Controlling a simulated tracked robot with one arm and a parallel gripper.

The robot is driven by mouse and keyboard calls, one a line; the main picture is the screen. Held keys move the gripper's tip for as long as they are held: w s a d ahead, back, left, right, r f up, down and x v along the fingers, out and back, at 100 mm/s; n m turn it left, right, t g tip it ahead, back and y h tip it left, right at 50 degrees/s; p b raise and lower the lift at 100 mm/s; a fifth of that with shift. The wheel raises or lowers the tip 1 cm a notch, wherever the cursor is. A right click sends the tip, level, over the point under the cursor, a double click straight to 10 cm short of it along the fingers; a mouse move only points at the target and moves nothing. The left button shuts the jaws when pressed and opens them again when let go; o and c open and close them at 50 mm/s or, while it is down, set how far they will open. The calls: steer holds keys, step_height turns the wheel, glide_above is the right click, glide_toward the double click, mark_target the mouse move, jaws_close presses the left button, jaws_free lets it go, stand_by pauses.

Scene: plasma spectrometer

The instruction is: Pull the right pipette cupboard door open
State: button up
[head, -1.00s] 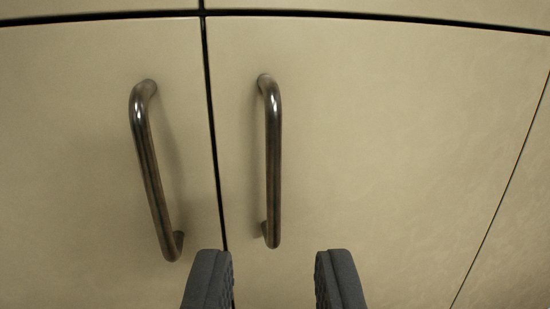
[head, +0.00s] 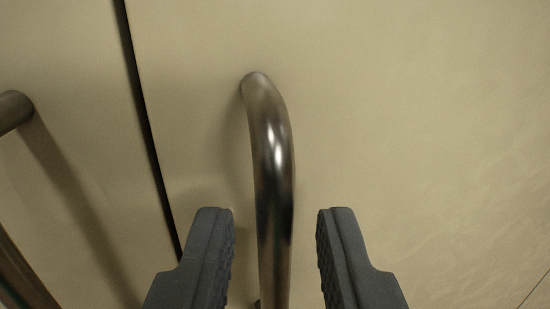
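The right cupboard door (head: 420,130) is a cream panel that fills most of the head view, and it looks shut. Its handle (head: 273,170) is a dark, shiny metal bar that runs upright near the door's left edge. My gripper (head: 276,215) is open, with one grey finger on each side of the handle's lower part. A gap shows between the bar and each finger. The lower end of the handle is mostly hidden below the fingers.
The left door (head: 60,60) is at the left, past a dark vertical seam (head: 148,130). Another seam shows at the lower right corner.

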steer(key=shift+w+a, duration=0.1)
steer(key=shift+w, duration=1)
jaws_close()
steer(key=shift+s, duration=0.1)
